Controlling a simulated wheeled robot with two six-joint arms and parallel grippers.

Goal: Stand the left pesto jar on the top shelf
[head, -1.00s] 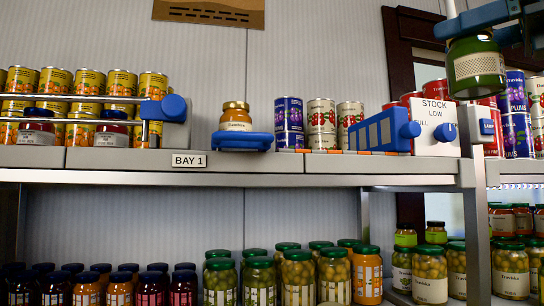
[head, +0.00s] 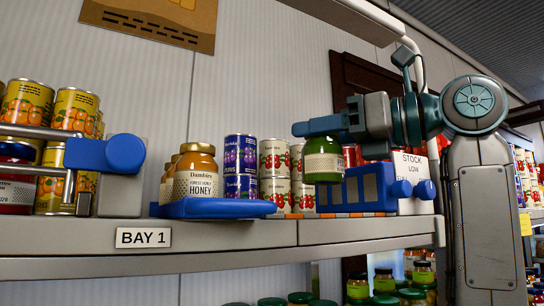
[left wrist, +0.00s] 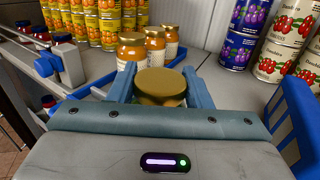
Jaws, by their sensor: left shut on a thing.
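The green pesto jar (head: 322,162) with a cream label hangs upright in my left gripper (head: 318,126). The gripper is shut on its upper part and partly hides the top. The jar appears held above the top shelf (head: 340,230), in front of red-and-white cans, with its base apart from the shelf front. In the left wrist view its gold lid (left wrist: 162,82) sits between the blue fingers of the left gripper (left wrist: 160,88). My right gripper is not in view.
Honey jars (head: 197,180) stand on a blue tray (head: 225,208) to the left. Purple cans (head: 240,165) and cherry cans (head: 274,170) stand behind. A blue slotted block (head: 362,188) and the stock sign (head: 411,167) are close on the right. Bare shelf shows between tray and block.

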